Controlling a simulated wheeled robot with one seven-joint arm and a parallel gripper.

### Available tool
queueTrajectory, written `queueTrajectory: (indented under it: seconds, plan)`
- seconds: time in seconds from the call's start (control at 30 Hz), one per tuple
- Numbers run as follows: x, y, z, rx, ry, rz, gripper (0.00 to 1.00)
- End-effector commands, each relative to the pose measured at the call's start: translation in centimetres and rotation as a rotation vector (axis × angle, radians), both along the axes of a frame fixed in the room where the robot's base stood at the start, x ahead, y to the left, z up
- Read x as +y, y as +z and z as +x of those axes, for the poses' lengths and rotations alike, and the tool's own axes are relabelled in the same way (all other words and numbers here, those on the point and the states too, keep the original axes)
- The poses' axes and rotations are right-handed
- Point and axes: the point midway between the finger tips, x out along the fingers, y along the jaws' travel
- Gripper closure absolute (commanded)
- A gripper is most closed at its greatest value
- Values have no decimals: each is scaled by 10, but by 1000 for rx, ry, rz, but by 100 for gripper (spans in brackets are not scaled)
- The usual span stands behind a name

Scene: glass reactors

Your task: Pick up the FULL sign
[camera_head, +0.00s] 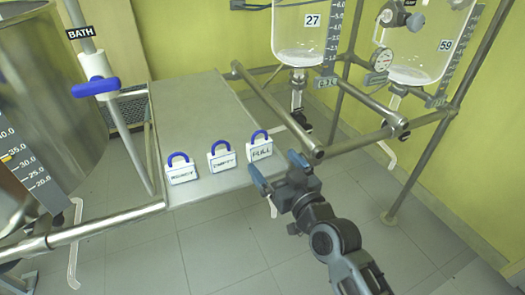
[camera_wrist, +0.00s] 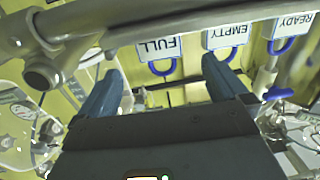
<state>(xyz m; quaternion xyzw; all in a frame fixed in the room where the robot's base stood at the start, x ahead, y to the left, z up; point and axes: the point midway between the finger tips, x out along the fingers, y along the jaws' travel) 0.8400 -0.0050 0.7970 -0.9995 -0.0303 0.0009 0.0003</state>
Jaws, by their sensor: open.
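The FULL sign (camera_head: 260,150) is a white tag with a blue loop handle at the right end of a row on the grey metal shelf. It also shows upside down in the wrist view (camera_wrist: 159,48), beyond my fingers. The EMPTY sign (camera_head: 222,161) is in the middle and the READY sign (camera_head: 181,174) is at the left. My gripper (camera_head: 278,170) is open and empty, with blue fingers. In the head view it is just right of and below the FULL sign. In the wrist view the gap between its fingertips (camera_wrist: 158,72) lines up roughly with the FULL sign's loop.
A metal rail (camera_wrist: 190,17) crosses the wrist view near the signs. Metal frame bars (camera_head: 280,112) and glass reactors marked 27 (camera_head: 300,40) and 59 (camera_head: 425,55) stand right of the shelf. A blue-handled BATH valve (camera_head: 96,87) and a steel tank are at left. The back of the shelf (camera_head: 195,110) is clear.

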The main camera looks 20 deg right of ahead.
Motion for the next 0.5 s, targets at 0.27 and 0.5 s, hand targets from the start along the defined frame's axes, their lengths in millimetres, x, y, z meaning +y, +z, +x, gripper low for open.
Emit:
queueTrajectory:
  seconds: [0.27, 0.5]
  plan:
    - [2, 3, 27, -2, 1, 0, 0]
    - [3, 6, 59, -3, 1, -1, 0]
